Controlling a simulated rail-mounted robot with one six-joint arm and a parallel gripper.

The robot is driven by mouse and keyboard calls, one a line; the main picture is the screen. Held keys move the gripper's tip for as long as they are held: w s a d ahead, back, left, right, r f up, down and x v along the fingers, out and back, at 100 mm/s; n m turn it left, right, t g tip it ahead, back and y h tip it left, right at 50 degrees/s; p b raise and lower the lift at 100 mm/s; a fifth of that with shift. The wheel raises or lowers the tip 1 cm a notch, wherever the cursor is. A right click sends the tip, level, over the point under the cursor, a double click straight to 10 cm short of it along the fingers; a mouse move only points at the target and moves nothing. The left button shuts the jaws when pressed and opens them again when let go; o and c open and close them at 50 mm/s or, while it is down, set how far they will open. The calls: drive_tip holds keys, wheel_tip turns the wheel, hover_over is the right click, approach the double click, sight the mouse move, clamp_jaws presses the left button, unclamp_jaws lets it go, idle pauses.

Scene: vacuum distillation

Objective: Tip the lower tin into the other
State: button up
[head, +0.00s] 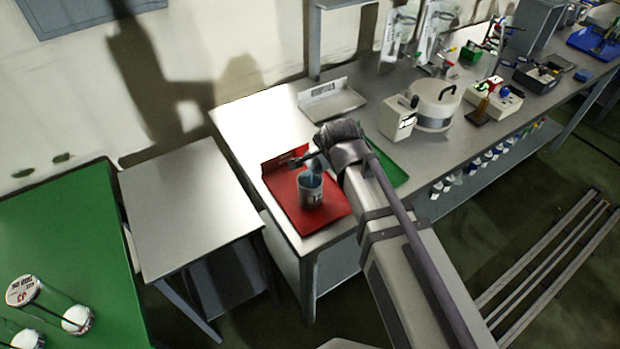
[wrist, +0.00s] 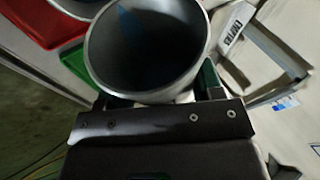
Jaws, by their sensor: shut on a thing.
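A grey tin (head: 311,192) stands upright on the red tray (head: 335,207) in the head view. My gripper (head: 306,160) is just above its mouth. In the wrist view my gripper (wrist: 163,97) is shut on a grey metal tin (wrist: 196,75), whose open mouth and dark inside face the camera. A blue patch (wrist: 133,27) shows inside it. In the head view a small blue shape (head: 314,166) shows between my gripper and the standing tin's mouth; I cannot tell whether it is contents or part of a tin. My wrist hides most of the held tin there.
A green tray (head: 395,172) lies right of the red one, partly behind my arm. A pale labelled tray (head: 335,103) is behind them. A white round pot (head: 436,108) and a small white box (head: 396,122) stand further right. The grey side table (head: 190,205) is bare.

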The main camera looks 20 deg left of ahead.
drive_tip(key=shift+s+a+r+t, duration=0.1)
drive_tip(key=shift+s+r+t, duration=0.1)
drive_tip(key=shift+t, duration=0.2)
